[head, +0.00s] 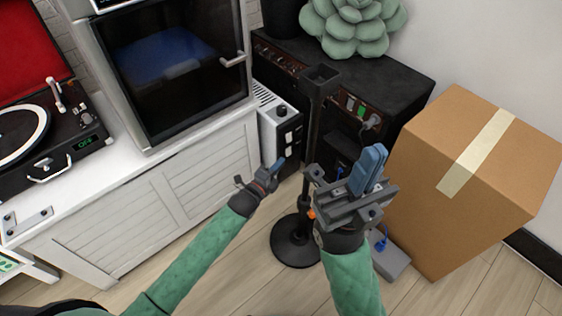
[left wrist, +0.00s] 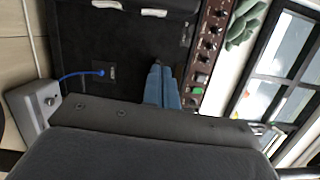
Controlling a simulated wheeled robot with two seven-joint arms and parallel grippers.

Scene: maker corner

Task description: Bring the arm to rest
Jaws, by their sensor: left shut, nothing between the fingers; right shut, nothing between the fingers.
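My left gripper (head: 277,166) has its blue fingers together and empty. In the head view it is in front of the white cabinet's right end, left of the black stand. Its blue fingers (left wrist: 163,86) also show close together in the left wrist view, against the dark amplifier. My right gripper (head: 372,160) is also shut with nothing in it. Its blue fingers point up, right of the stand's pole and in front of the amplifier. Both green-sleeved arms reach forward from the bottom of the head view.
A black stand (head: 297,241) rises between the grippers. A cardboard box (head: 432,199) is at right. The amplifier (head: 400,72) carries a green succulent (head: 354,25). The white cabinet (head: 150,215) bears a turntable (head: 75,135) and a glass-fronted machine (head: 170,65). A grey box with a blue cable (head: 392,262) lies on the floor.

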